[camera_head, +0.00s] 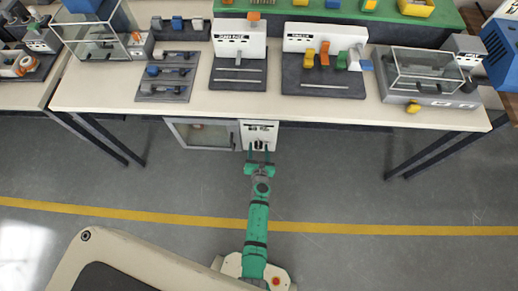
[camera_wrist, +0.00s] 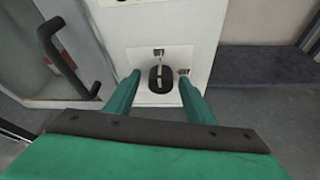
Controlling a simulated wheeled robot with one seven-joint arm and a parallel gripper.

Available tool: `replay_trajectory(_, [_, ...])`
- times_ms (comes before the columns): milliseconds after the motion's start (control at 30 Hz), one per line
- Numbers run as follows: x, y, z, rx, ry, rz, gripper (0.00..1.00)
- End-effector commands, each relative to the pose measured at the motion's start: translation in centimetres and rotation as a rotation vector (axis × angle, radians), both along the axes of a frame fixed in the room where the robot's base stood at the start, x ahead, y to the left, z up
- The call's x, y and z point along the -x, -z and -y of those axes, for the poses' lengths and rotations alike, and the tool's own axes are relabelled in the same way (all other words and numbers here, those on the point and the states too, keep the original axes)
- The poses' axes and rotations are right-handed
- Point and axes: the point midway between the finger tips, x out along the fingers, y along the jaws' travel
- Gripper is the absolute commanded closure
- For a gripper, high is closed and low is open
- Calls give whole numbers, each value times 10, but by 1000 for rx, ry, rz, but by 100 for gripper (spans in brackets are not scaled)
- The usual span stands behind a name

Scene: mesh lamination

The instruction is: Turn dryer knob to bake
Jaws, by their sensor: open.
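The dryer (camera_head: 203,146) is a grey cabinet under the workbench, with a glass door on its left and a white control panel (camera_head: 259,128) on its right. In the wrist view the black oval knob (camera_wrist: 161,84) sits on the panel, with a light marking line on it. My gripper (camera_head: 259,155) is open in front of the panel. In the wrist view its green fingers (camera_wrist: 160,80) stand to the left and right of the knob, with visible gaps on both sides. I cannot tell how near the fingertips are to the panel surface.
The dryer's dark door handle (camera_wrist: 62,60) sticks out left of the panel. The workbench (camera_head: 190,103) overhangs the dryer and carries several stations and clear boxes. The grey floor (camera_head: 340,185) around my arm is free.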

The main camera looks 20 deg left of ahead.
Motion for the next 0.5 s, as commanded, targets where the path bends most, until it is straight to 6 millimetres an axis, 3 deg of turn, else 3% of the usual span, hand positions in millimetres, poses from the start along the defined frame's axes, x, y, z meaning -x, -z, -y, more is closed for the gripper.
replay_trajectory(133, [-1,0,2,0,3,0,51])
replay_trajectory(300, [-1,0,3,-1,5,1,91])
replay_trajectory(500, [-1,0,3,-4,5,0,92])
